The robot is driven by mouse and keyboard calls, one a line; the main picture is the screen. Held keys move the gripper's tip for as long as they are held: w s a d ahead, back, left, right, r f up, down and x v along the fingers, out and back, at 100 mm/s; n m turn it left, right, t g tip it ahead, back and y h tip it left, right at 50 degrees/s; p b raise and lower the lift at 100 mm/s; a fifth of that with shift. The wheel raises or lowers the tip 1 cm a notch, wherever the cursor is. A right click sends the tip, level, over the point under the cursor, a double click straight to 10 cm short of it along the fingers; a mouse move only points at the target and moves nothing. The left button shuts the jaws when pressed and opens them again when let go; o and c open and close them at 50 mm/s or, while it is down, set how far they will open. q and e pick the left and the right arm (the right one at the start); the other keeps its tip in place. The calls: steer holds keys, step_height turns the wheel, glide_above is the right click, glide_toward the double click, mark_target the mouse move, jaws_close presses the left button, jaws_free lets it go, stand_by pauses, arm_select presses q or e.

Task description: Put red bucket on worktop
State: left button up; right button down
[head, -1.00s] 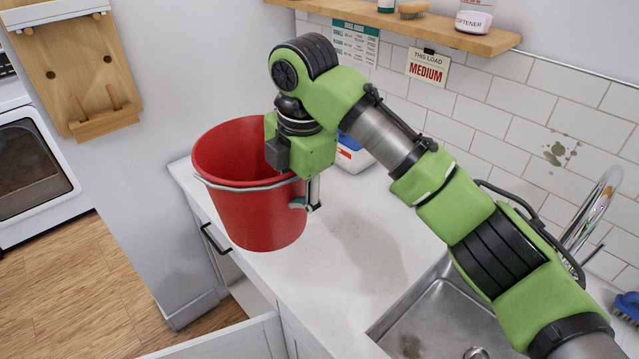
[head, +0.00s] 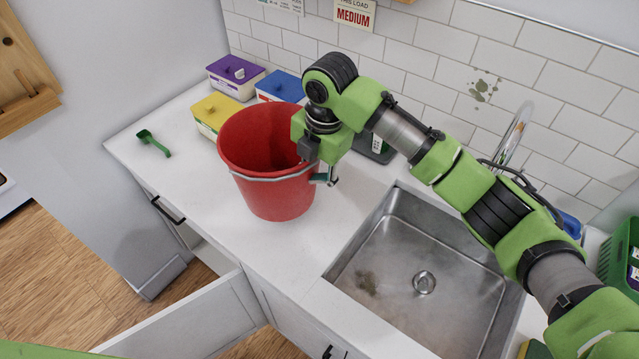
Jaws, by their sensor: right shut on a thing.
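The red bucket (head: 262,165) is upright over the white worktop (head: 175,205), between the yellow-lidded box and the sink. Its base looks at or very near the worktop surface; I cannot tell whether it touches. My right gripper (head: 324,178) is shut on the bucket's right rim, with one finger showing outside the wall. The other finger is hidden by the gripper body and the rim. The bucket looks empty where its inside shows. My left gripper is not in view.
A steel sink (head: 385,235) lies to the right. Yellow (head: 212,112), purple (head: 235,72) and blue (head: 281,88) lidded boxes stand behind the bucket. A green scoop (head: 153,142) lies at left. An open cabinet door (head: 190,320) juts out in front.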

steer(key=f+p, duration=0.1)
steer(key=f, duration=0.1)
steer(key=f+p, duration=0.1)
steer(key=f, duration=0.1)
steer(key=shift+w+d, duration=0.15)
steer(key=shift+d, duration=0.25)
steer(key=shift+f, duration=0.1)
steer(key=c, duration=1.6)
jaws_free()
steer(key=shift+d+f, duration=0.1)
steer(key=shift+o, duration=0.2)
